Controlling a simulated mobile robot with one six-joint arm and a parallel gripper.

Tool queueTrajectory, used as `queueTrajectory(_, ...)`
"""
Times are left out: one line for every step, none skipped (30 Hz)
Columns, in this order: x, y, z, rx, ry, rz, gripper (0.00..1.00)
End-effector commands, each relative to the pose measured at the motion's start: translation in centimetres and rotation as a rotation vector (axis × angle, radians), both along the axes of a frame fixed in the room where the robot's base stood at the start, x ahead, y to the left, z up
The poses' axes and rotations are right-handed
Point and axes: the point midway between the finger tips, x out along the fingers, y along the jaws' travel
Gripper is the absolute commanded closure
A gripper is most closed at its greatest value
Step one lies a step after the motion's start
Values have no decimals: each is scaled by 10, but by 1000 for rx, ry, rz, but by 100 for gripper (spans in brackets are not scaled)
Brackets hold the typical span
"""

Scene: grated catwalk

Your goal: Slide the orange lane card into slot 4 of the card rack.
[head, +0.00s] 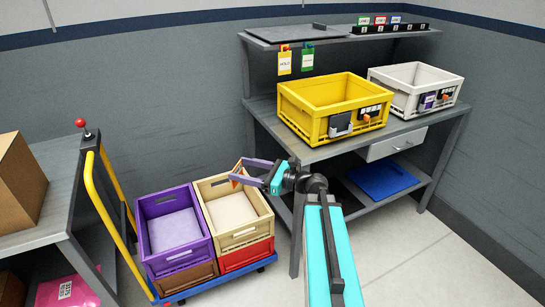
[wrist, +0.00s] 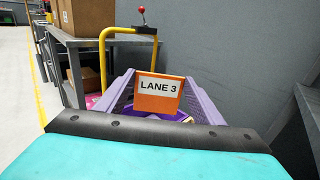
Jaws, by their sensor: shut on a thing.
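The orange lane card (head: 236,179) is held upright between the purple fingertips of my gripper (head: 239,173), above the cream crate on the cart. In the wrist view the card (wrist: 158,98) faces the camera and reads "LANE 3". My gripper (wrist: 158,92) is shut on it. The black card rack (head: 388,30) stands on the top shelf of the bench, far up and right of my gripper. Green, red and blue cards stand in its left part. Its right part looks free of cards; the slot numbers are too small to read.
A purple crate (head: 151,223) and a cream crate (head: 251,237) sit on a blue cart with a yellow handle (head: 120,230). A yellow crate (head: 303,118) and a white crate (head: 410,96) stand on the bench below the rack shelf. Hanging tags (head: 284,63) dangle from the shelf edge.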

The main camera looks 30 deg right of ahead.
Motion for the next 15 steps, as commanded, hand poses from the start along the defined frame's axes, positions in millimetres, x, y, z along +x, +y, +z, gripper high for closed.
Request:
queueTrajectory(0,21,-5,2,0,34,60)
queueTrajectory(0,31,-8,3,1,50,60)
queueTrajectory(0,46,-12,3,0,74,60)
queueTrajectory(0,56,-14,4,0,92,60)
queueTrajectory(-1,66,-16,4,-2,109,60)
queueTrajectory(-2,79,-19,5,-2,131,60)
queueTrajectory(-2,89,-22,6,-3,147,60)
queueTrajectory(-3,97,-24,7,-3,161,60)
queueTrajectory(-4,108,-26,7,-4,179,60)
queueTrajectory(-5,115,-28,7,-5,191,60)
queueTrajectory(-6,121,-30,8,-5,202,60)
queueTrajectory(-7,129,-32,8,-7,215,60)
queueTrajectory(-8,133,-33,8,-7,223,60)
queueTrajectory(-9,137,-34,8,-6,230,60)
queueTrajectory(-10,141,-35,9,-7,237,60)
